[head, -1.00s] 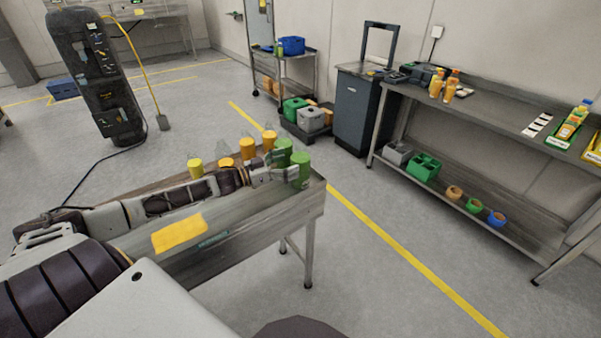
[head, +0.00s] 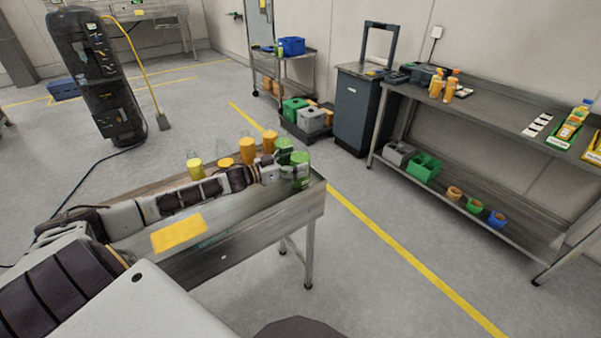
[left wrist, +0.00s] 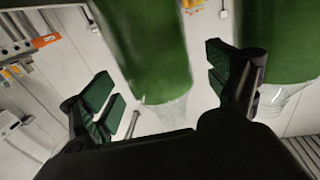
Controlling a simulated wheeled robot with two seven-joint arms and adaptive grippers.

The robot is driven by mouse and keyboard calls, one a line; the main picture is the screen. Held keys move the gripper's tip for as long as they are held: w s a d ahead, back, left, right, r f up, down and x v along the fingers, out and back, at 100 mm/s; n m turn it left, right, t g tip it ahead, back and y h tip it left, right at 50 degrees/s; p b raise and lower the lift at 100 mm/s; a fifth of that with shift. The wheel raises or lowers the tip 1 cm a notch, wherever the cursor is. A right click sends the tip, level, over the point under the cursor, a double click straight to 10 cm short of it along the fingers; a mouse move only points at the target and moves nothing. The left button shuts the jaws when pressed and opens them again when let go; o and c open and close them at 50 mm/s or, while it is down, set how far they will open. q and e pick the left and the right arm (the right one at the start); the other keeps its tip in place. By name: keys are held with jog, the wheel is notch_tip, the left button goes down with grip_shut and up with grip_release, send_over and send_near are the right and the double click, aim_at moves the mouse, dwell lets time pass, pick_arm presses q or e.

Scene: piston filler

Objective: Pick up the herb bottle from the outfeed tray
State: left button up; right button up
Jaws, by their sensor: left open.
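Two green herb bottles stand at the right end of the outfeed tray (head: 255,235) in the head view: a nearer one (head: 301,160) and one just behind it (head: 283,146). My left gripper (head: 292,176) is at the nearer bottle and partly hides its lower part. In the left wrist view the left gripper (left wrist: 157,82) is open, with one green bottle (left wrist: 145,45) between its spread fingers, a gap showing on the left side. A second green bottle (left wrist: 285,40) is beyond the right finger. My right gripper is not in view.
Orange bottles (head: 247,150) and a yellow-topped one (head: 195,166) stand along the tray's back, left of the green ones. The floor right of the tray is clear up to the shelf bench (head: 480,115).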

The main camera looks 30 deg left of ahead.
pick_arm(q)
jog(key=shift+x, duration=0.9)
grip_shut()
jog(key=shift+r, duration=0.1)
dwell(0.4)
